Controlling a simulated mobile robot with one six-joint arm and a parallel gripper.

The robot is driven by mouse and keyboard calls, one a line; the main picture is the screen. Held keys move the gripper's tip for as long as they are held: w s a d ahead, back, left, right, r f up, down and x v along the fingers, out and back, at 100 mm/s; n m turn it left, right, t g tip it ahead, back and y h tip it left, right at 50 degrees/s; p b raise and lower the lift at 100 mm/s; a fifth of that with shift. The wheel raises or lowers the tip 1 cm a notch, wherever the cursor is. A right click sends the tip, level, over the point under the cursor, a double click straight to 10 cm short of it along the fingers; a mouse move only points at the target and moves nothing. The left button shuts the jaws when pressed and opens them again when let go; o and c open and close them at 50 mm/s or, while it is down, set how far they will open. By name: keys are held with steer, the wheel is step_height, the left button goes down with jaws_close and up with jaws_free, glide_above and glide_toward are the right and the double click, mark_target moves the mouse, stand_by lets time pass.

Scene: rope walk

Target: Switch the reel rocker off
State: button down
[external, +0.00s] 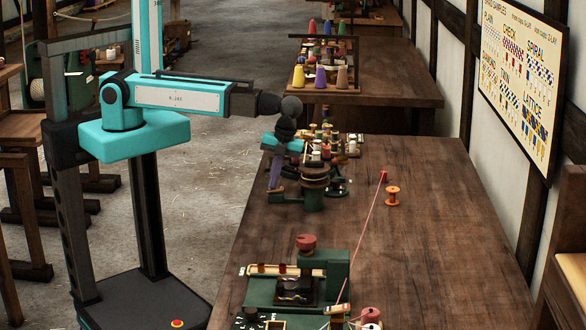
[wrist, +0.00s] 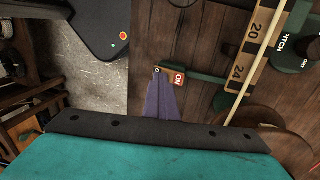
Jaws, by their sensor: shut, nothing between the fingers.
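In the wrist view a small orange-red rocker (wrist: 177,78) lettered ON sits at the end of a green bar, over the wooden bench. My gripper (wrist: 157,71) is shut and empty, its purple fingers pointing down with the tip just left of the rocker. I cannot tell whether they touch. In the external view my gripper (external: 273,188) hangs at the left side of a green winding machine (external: 313,198) near the bench's left edge. The rocker is too small to make out there.
The wrist view shows a numbered pitch scale (wrist: 247,58), a pale rod and brown round discs (wrist: 252,116) to the right. A green machine with a red knob (external: 306,242) stands nearer on the bench.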

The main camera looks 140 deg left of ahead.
mark_target(282, 188)
steer(key=shift+w+a+f, duration=0.15)
steer(key=shift+a, duration=0.05)
steer(key=shift+w+a+f, duration=0.1)
steer(key=shift+w+a, duration=0.4)
steer(key=shift+r+p, duration=0.2)
steer(key=shift+p, duration=0.1)
stand_by(0.3)
steer(key=shift+p+v, duration=1.35)
steer(key=shift+v, duration=0.6)
steer(key=b+v, duration=0.3)
steer(key=v, duration=0.7)
steer(key=shift+d, duration=0.1)
